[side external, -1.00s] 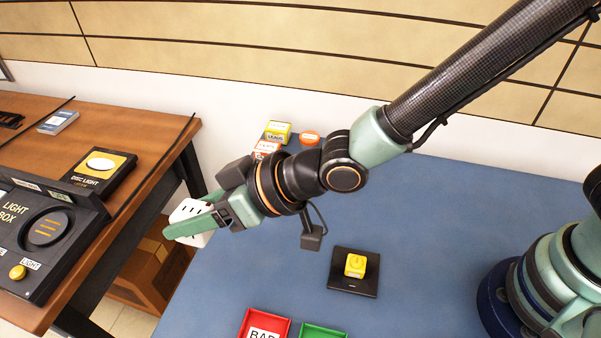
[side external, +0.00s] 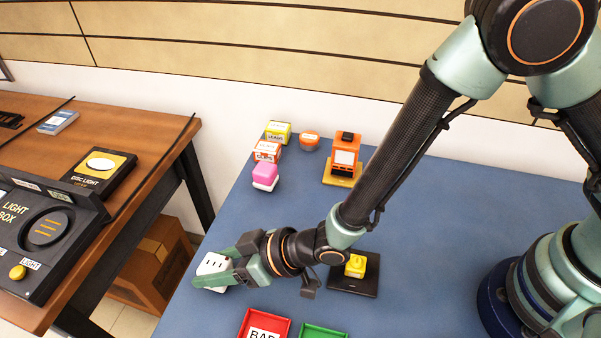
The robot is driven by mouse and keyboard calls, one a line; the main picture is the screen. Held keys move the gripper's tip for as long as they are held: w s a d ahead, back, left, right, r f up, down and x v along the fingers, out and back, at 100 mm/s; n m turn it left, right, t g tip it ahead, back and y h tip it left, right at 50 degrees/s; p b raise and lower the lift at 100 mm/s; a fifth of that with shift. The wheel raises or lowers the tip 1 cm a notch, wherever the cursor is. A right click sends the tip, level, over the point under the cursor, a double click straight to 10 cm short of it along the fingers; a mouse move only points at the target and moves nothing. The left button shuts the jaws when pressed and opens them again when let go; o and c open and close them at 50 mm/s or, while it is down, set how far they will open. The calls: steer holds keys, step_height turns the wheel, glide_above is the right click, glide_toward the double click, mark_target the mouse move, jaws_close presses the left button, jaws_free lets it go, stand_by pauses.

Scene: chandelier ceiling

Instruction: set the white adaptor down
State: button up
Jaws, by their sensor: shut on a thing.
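The white adaptor (side external: 213,264) is a small white block with dark slots on its face. My gripper (side external: 212,279) is shut on it, with a green finger across its near side. The adaptor is low over the left edge of the blue table (side external: 420,215). I cannot tell whether its underside touches the table, as the finger hides its lower part.
A black pad with a yellow button (side external: 355,265) lies right of my gripper. Red (side external: 265,324) and green (side external: 323,331) trays are at the front. Several small boxes, a pink block (side external: 265,175) and an orange device (side external: 345,152) stand at the back. The blue table's middle is clear.

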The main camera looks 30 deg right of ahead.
steer(key=shift+f, duration=0.3)
steer(key=o, duration=1.4)
steer(key=shift+f, duration=0.1)
steer(key=s+a+v, duration=0.1)
steer(key=v, duration=1.1)
steer(key=w+d+r+m+h, duration=0.25)
steer(key=w+d+r, duration=0.25)
steer(key=d, duration=0.3)
steer(key=w+d+r+m+h, duration=0.1)
steer(key=w+d+r+h, duration=0.25)
steer(key=w+d, duration=0.4)
steer(key=s+d+r+m, duration=0.1)
steer(key=s+d+r, duration=0.1)
steer(key=d, duration=0.4)
steer(key=s+d+r+m+h, duration=0.1)
steer(key=s+d+r, duration=0.1)
steer(key=d+r, duration=0.2)
steer(key=d, duration=0.2)
steer(key=shift+d+h, duration=0.3)
steer(key=shift+d, duration=0.1)
steer(key=shift+o, duration=0.3)
steer(key=s+d+r+m+g+h, duration=0.1)
steer(key=s+d+r, duration=0.1)
steer(key=s+d, duration=0.3)
steer(key=shift+s+d+r, duration=0.2)
steer(key=shift+d+r, duration=0.05)
steer(key=shift+d, duration=0.5)
